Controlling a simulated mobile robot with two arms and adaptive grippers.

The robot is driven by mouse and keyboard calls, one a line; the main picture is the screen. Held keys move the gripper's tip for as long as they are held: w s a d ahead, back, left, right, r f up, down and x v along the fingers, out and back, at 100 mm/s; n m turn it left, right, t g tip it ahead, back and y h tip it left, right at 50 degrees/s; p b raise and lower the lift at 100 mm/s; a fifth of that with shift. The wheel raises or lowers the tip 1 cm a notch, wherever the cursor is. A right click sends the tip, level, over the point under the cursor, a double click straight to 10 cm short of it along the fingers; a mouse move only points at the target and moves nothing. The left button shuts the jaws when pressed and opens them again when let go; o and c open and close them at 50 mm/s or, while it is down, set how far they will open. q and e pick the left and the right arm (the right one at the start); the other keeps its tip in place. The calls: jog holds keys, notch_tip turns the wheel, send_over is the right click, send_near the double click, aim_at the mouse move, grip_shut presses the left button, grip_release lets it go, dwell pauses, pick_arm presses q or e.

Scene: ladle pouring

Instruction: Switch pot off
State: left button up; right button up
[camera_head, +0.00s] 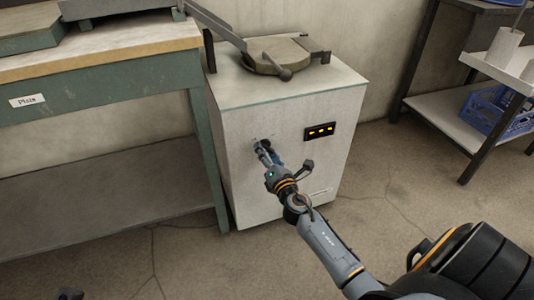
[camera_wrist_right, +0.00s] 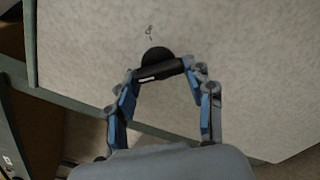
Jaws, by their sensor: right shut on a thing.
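The pot (camera_head: 278,56) is a pale, box-shaped unit with a round lid on top, built into the grey-white cabinet (camera_head: 235,160). A black round knob with a bar grip (camera_wrist_right: 158,66) sits on the cabinet's front face; the right wrist view shows a white mark on the bar. My right gripper (camera_wrist_right: 160,76) is shut on the knob's bar, one fingertip at each end. In the head view my right gripper (camera_head: 263,148) reaches the cabinet front and hides most of the knob.
A small black panel with yellow lit marks (camera_head: 320,131) is on the cabinet front, right of the gripper. A green workbench (camera_head: 105,95) stands close at left. A shelf rack with a blue crate (camera_head: 497,112) stands at right. Floor in front is clear.

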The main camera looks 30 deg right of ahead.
jog(key=shift+f, duration=0.1)
dwell(0.3)
jog(key=o, duration=1.2)
jog(key=shift+c, duration=0.2)
jog(key=v, duration=1.2)
